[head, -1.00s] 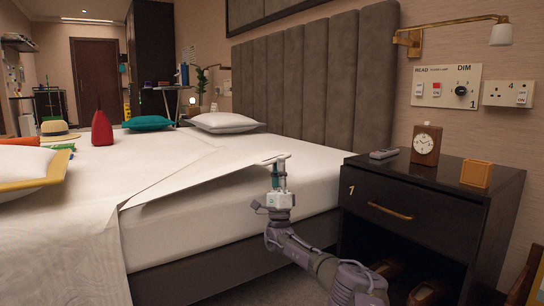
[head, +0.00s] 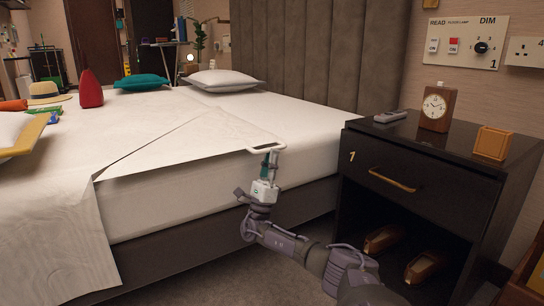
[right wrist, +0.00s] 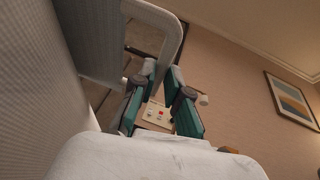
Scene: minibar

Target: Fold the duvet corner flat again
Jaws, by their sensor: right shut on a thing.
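The white duvet (head: 60,140) covers the left part of the bed. A diagonal fold line crosses it, and its flap (head: 185,143) reaches right to a corner with a pale loop-like tab (head: 266,148). My right gripper (head: 270,162) is at this corner, beside the bed, with its fingers pointing up, shut on the tab. The right wrist view shows its two teal-padded fingers (right wrist: 160,95) and a pale loop (right wrist: 165,20) beyond them; the contact itself is hard to make out. My left gripper is out of view.
A black nightstand (head: 400,185) stands right of my arm, with a clock (head: 437,107), a remote (head: 390,116) and a wooden box (head: 492,143) on top. A pillow (head: 222,80) lies by the headboard (head: 300,55). A red bottle (head: 90,90) and hat (head: 47,93) are far left.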

